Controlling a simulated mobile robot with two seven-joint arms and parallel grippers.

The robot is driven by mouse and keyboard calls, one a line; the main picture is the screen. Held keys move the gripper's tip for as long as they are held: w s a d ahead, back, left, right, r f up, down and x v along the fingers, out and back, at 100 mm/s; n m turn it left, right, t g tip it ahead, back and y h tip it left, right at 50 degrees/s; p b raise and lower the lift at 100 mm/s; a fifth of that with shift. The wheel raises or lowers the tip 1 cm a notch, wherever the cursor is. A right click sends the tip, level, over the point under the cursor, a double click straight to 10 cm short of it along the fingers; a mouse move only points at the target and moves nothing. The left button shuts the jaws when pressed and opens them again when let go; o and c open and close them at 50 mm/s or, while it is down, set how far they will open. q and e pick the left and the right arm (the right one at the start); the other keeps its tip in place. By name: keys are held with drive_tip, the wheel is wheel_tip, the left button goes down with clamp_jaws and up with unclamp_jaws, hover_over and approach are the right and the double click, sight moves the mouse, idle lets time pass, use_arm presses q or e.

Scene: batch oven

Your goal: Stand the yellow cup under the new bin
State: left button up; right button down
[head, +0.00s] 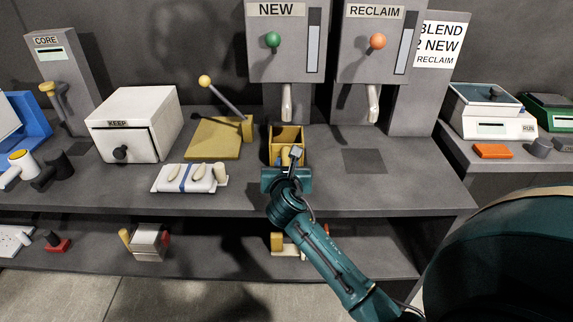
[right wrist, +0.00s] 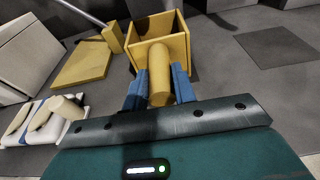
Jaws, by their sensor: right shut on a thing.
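The yellow cup (head: 302,147) is an open square box with a stub handle, upright and empty as far as I can see. In the head view it is just below and in front of the spout (head: 287,104) of the bin marked NEW (head: 262,42). My right gripper (head: 290,163) is shut on its handle. In the right wrist view the blue fingers (right wrist: 159,88) flank the yellow handle (right wrist: 159,70), with the cup (right wrist: 178,48) beyond. I cannot tell whether its base touches the counter. My left gripper is not in view.
The RECLAIM bin (head: 361,50) stands to the right, with a dark square (head: 364,161) on the counter below it. A yellow board with a lever (head: 212,140), a white KEEP box (head: 136,122) and a white tray (head: 188,187) are to the left. Counter right of the cup is clear.

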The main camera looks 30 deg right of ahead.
drive_tip(key=c, duration=1.1)
unclamp_jaws()
drive_tip(key=shift+f, duration=0.1)
drive_tip(key=shift+c, duration=0.2)
drive_tip(key=v, duration=1.2)
drive_tip(key=s+a+f+m+g+y, duration=0.1)
drive_tip(key=s+a+f+m+y, duration=0.4)
drive_tip(key=m, duration=0.8)
drive_tip(key=s+a+f+m+g+y, duration=0.1)
drive_tip(key=s+a+f+m+y, duration=0.5)
drive_tip(key=s+f+m, duration=0.5)
wheel_tip(320, 180, down, 3)
drive_tip(key=m, duration=0.3)
drive_tip(key=shift+s+a, duration=0.2)
drive_tip(key=shift+a, duration=0.2)
drive_tip(key=shift+f, duration=0.1)
